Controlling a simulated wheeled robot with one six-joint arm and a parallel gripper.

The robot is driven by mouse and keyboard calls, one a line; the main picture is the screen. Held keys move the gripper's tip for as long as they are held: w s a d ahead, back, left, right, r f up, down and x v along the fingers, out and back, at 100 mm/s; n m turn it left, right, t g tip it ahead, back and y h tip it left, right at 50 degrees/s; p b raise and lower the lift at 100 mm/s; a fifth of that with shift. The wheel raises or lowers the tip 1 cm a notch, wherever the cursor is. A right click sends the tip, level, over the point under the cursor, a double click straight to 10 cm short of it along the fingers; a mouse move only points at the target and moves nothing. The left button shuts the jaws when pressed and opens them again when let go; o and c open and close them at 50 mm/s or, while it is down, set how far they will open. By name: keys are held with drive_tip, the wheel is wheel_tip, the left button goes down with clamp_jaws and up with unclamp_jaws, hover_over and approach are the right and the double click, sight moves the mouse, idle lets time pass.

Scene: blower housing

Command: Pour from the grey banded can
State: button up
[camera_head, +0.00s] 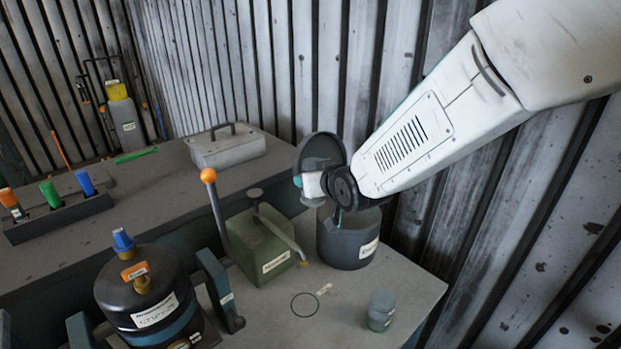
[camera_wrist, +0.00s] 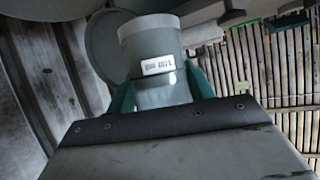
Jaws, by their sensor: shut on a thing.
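My gripper (camera_wrist: 165,92) has green fingers shut on a small grey can (camera_wrist: 160,45) with a pale band around its rim and a white label with lettering. I cannot tell whether anything flows from the can.
A small translucent grey-green cup (camera_head: 381,310) stands at the bench's front right. A green box (camera_head: 262,248) with a lever is left of the pot. A black round housing (camera_head: 145,285) is at front left. A thin dark ring (camera_head: 304,305) lies on open bench. The corrugated wall (camera_head: 520,200) is close on the right.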

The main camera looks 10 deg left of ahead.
drive_tip(key=shift+m+g+y, duration=0.5)
drive_tip(key=shift+m+g, duration=0.3)
drive_tip(key=shift+m, duration=0.1)
drive_tip(key=w+d+f, duration=0.1)
drive_tip(key=w, duration=0.1)
drive_tip(key=w+d+f, duration=0.1)
drive_tip(key=d+f, duration=0.1)
drive_tip(key=shift+w+f, duration=0.2)
drive_tip(key=shift+w, duration=0.15)
drive_tip(key=shift+f, duration=0.1)
drive_tip(key=shift+f+m+g, duration=0.3)
drive_tip(key=shift+f, duration=0.8)
drive_tip(key=shift+f+m+y, duration=0.3)
drive_tip(key=shift+f+y, duration=0.1)
drive_tip(key=shift+f, duration=0.4)
drive_tip(key=shift+f, duration=0.1)
drive_tip(key=shift+s+f+g, duration=0.1)
drive_tip(key=shift+f+g, duration=0.4)
